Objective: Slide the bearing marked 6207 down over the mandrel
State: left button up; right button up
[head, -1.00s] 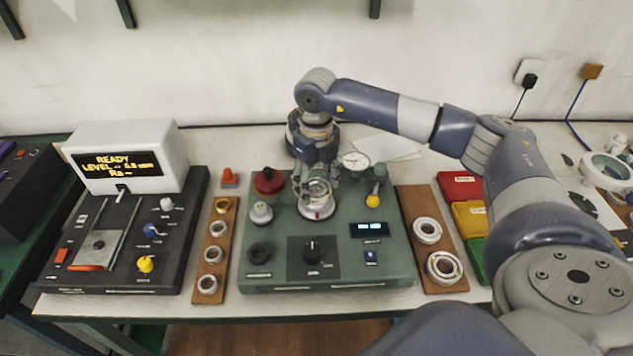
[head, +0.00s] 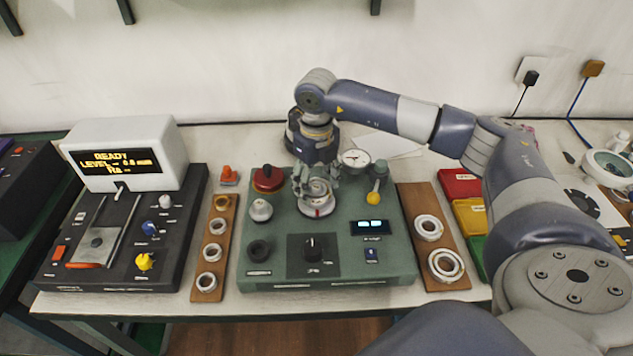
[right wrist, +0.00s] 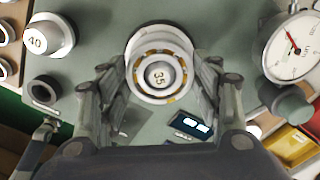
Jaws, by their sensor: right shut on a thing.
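My right gripper (head: 316,188) is shut on a bearing, its fingers on two opposite sides of the ring. In the right wrist view the bearing (right wrist: 160,98) is a silver ring with an orange cage. The mandrel (right wrist: 159,75), with 35 on its round top, shows inside the bore. In the head view the gripper is low over the pale round base (head: 318,209) with a red mark, on the green fixture (head: 330,276). I cannot tell how far down the bearing sits. No 6207 marking is readable. My left gripper is not in view.
A post marked 40 (right wrist: 45,38), a black ring (head: 258,250), a dial gauge (head: 355,159) and a yellow-knobbed lever (head: 374,198) stand close by. Wooden boards with rings flank the fixture, left (head: 208,296) and right (head: 433,204). A display box (head: 125,155) is left.

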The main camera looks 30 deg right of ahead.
jog(key=o, duration=1.4)
notch_tip(320, 180, up, 12)
jog(key=shift+r, duration=0.1)
